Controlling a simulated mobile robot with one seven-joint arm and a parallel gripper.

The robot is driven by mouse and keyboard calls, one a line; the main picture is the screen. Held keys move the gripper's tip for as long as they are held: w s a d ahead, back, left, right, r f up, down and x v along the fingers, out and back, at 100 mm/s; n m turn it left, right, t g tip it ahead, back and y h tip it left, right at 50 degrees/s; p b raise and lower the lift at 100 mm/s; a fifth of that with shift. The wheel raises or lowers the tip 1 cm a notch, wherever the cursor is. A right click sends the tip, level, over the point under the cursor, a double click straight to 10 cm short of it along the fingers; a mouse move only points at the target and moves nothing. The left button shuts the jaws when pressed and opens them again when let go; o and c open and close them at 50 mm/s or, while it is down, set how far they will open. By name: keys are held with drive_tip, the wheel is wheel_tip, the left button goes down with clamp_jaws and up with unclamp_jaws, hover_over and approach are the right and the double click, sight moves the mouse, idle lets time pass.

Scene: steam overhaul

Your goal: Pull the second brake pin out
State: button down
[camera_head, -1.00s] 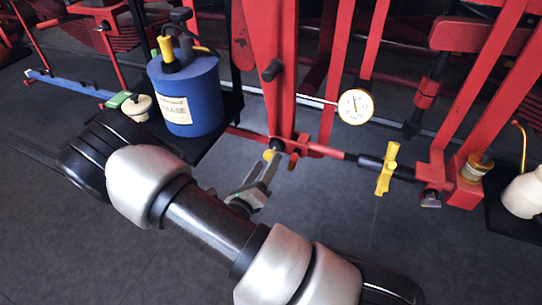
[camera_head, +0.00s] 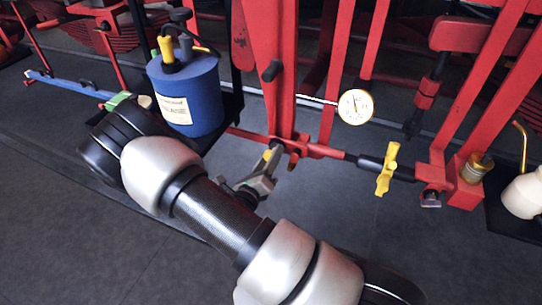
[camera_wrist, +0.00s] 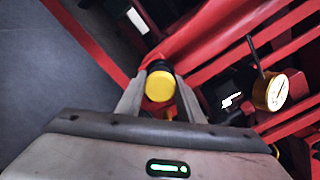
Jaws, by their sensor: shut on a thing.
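The brake pin (camera_wrist: 160,88) shows in the wrist view as a round yellow head with a dark collar behind it, at the lower end of a red lever. Its yellow head also shows small in the head view (camera_head: 267,155). My gripper (camera_wrist: 161,96) has one finger on each side of the pin and is shut on it. In the head view my gripper (camera_head: 271,160) reaches up to the red linkage joint from below. How deep the pin sits in its joint is hidden.
A blue grease can (camera_head: 187,95) stands on a dark shelf left of the joint. A dial gauge (camera_head: 356,106) sticks out to the right. A yellow handle (camera_head: 388,168) sits on the red crossbar's rod. The grey floor (camera_head: 330,225) in front is clear.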

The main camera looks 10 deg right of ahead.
drive_tip(key=p+v, duration=0.1)
drive_tip(key=v, duration=0.4)
drive_tip(key=shift+s+a, duration=0.15)
drive_tip(key=shift+s, duration=0.1)
drive_tip(key=c, duration=1.2)
unclamp_jaws()
drive_tip(key=shift+s+a, duration=0.1)
drive_tip(key=v, duration=1.7)
drive_tip(key=shift+s+r, duration=0.1)
drive_tip(key=shift+r, duration=0.05)
